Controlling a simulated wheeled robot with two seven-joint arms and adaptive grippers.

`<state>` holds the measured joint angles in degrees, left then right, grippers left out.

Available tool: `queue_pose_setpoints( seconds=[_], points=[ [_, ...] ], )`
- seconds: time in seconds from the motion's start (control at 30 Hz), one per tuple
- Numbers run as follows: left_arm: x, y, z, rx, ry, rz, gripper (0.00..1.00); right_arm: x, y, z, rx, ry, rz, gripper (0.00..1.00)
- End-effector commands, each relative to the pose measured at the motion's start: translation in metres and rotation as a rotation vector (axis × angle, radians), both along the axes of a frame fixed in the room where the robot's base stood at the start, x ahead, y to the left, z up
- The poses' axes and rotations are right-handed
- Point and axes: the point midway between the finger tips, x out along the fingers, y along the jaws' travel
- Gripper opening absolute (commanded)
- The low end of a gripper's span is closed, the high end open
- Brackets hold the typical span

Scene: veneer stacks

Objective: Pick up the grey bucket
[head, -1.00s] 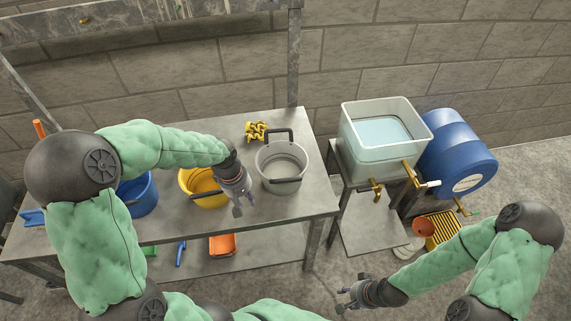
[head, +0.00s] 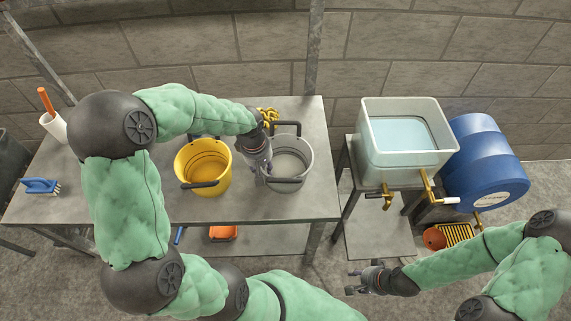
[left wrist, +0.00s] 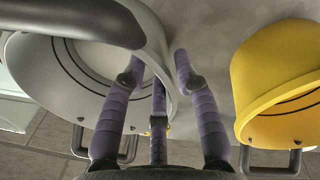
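The grey bucket (head: 295,150) stands upright on the metal table, to the right of the yellow bucket. Its dark handle bars show at its front and back. My left gripper (head: 267,172) is at the left side of the grey bucket's rim. In the left wrist view, the fingers (left wrist: 158,75) are spread, and the rim of the grey bucket (left wrist: 70,75) passes between them. One finger is over the bucket's inside and another is outside it; I cannot tell whether they touch the wall. My right gripper (head: 352,281) is open and empty, low in front of the water stand.
The yellow bucket (head: 204,160) stands close on the left and also shows in the left wrist view (left wrist: 275,70). Yellow objects (head: 268,115) lie behind my gripper. A blue brush (head: 41,186) is at the table's left. A water tank (head: 400,165) and blue barrel (head: 480,165) stand right.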

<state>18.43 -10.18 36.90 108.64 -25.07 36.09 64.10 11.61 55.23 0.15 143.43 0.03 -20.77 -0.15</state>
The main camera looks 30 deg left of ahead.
Motion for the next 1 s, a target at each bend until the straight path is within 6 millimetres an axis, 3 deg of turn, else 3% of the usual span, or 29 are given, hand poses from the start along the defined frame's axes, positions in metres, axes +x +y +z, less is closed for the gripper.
queue_pose_setpoints(
  seconds=[0.4, 0.67, 0.8, 1.0],
  points=[
    [0.004, -0.003, -0.05, -0.002, 0.003, 0.0, 0.3, 0.0, 0.0, -0.015, 0.0, -0.001, 0.0, 0.4],
    [0.005, -0.003, -0.052, 0.0, 0.0, 0.0, 0.3, 0.0, 0.0, -0.015, 0.0, -0.001, 0.0, 0.4],
    [0.005, -0.003, -0.052, -0.001, 0.0, 0.0, 0.0, 0.0, 0.0, -0.015, 0.0, -0.001, 0.0, 0.4],
    [0.006, -0.002, -0.051, 0.001, -0.003, 0.001, 0.0, 0.0, 0.0, -0.015, 0.0, -0.001, 0.0, 0.4]
  ],
)
